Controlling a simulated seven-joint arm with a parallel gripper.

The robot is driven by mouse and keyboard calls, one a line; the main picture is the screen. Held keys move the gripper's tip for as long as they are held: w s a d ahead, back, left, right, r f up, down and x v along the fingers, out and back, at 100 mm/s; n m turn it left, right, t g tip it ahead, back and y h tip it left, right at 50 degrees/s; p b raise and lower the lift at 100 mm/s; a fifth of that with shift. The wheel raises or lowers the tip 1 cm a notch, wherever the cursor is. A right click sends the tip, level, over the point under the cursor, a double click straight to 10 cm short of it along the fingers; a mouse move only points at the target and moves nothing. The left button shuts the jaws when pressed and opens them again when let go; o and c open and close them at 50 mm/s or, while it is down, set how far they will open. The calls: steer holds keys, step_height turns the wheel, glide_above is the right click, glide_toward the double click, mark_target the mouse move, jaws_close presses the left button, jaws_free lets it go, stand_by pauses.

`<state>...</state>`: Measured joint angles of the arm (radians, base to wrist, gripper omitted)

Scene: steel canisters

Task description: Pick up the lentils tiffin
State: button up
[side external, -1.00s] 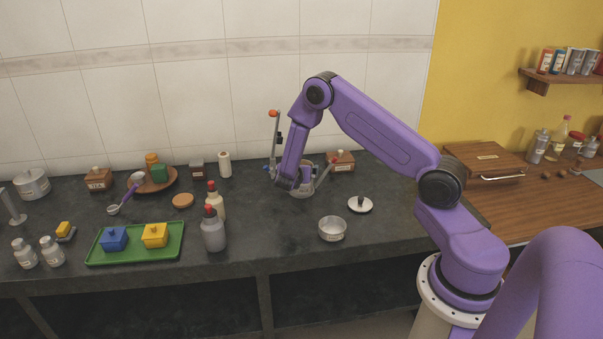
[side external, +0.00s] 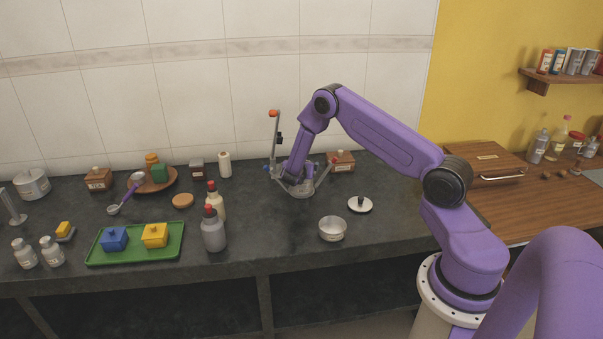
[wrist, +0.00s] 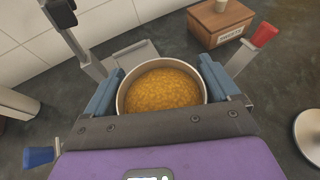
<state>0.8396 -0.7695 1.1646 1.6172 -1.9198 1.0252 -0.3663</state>
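The lentils tiffin is a round steel container (wrist: 120,104) full of yellow-orange lentils in the wrist view. It is open at the top and stands upright. My gripper (wrist: 161,72) has its two blue fingers on the left and right sides of the container, close against the wall. I cannot tell whether both fingers press on it. In the side external view my gripper (side external: 296,184) is low at the metal stand, and my arm hides most of the container.
A metal stand (side external: 273,136) with an upright bar and a slanted rod surrounds the spot. A wooden box (side external: 342,160) sits right behind it. A steel bowl (side external: 332,229) and a lid (side external: 360,205) lie to the right. Bottles (side external: 213,235) and a green tray (side external: 137,248) are left.

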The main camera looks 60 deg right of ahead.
steer(key=c, duration=0.6)
